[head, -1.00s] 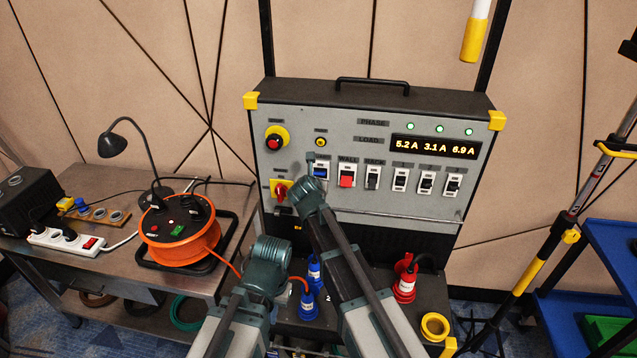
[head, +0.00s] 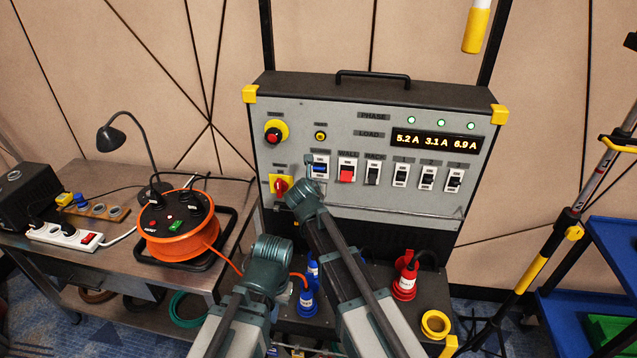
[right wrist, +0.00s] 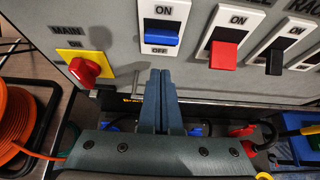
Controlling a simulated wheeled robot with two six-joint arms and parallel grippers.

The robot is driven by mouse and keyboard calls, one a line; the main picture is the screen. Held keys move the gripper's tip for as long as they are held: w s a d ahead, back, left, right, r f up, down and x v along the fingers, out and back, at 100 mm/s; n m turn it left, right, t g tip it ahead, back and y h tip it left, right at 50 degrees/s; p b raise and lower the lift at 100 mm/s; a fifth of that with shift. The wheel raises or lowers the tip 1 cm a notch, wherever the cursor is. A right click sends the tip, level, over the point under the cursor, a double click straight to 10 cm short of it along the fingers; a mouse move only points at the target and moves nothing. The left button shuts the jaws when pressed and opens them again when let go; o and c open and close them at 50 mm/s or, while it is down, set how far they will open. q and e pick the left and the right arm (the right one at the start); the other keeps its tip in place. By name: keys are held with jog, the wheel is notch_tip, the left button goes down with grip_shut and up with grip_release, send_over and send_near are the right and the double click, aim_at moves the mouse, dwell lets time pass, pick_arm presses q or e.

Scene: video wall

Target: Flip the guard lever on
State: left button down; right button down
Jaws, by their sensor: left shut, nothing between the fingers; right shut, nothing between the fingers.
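A blue lever (head: 318,170) sits on a white ON/OFF plate at the left of the lever row, its name label not readable. My right gripper (right wrist: 161,75) is shut and empty, fingertips just below that plate, apparently apart from the lever. In the head view its hand hides the panel's lower left. My left gripper (head: 268,252) is low, in front of the cabinet's lower left; its fingers are hard to make out.
A red MAIN knob (head: 281,186) is just left of the blue lever. A red lever (head: 346,175) and several dark levers run to its right. A rail (head: 400,212) crosses below them. An orange cable reel (head: 178,232) stands on the table at left.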

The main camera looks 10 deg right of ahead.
jog(key=s+a+r+p, duration=0.1)
jog(key=s+r+p, duration=0.3)
jog(key=r+p, duration=0.4)
jog(key=shift+s+a+r+p, duration=0.15)
jog(key=shift+p, duration=0.3)
jog(key=s+d+f+m+g+y, duration=0.1)
jog(key=s+d+f+m+g, duration=0.35)
jog(key=s+m, duration=0.6)
jog(key=s+d+f+m+g, duration=0.45)
jog(key=s+d+m, duration=0.2)
jog(key=m, duration=0.75)
jog(key=s+f+m+g+y, duration=0.1)
jog(key=s+f+m+y, duration=0.1)
jog(key=s+m, duration=0.55)
jog(key=s+a+f+n+b, duration=0.1)
jog(key=s+a+b, duration=0.1)
jog(key=a, duration=0.4)
jog(key=s+a+f+n+g+h+b, duration=0.1)
jog(key=s+a+f+n+b, duration=0.1)
jog(key=a, duration=0.3)
jog(key=shift+s+a+f+g, duration=0.2)
jog(key=shift+s+a+g, duration=0.15)
jog(key=shift+s, duration=0.45)
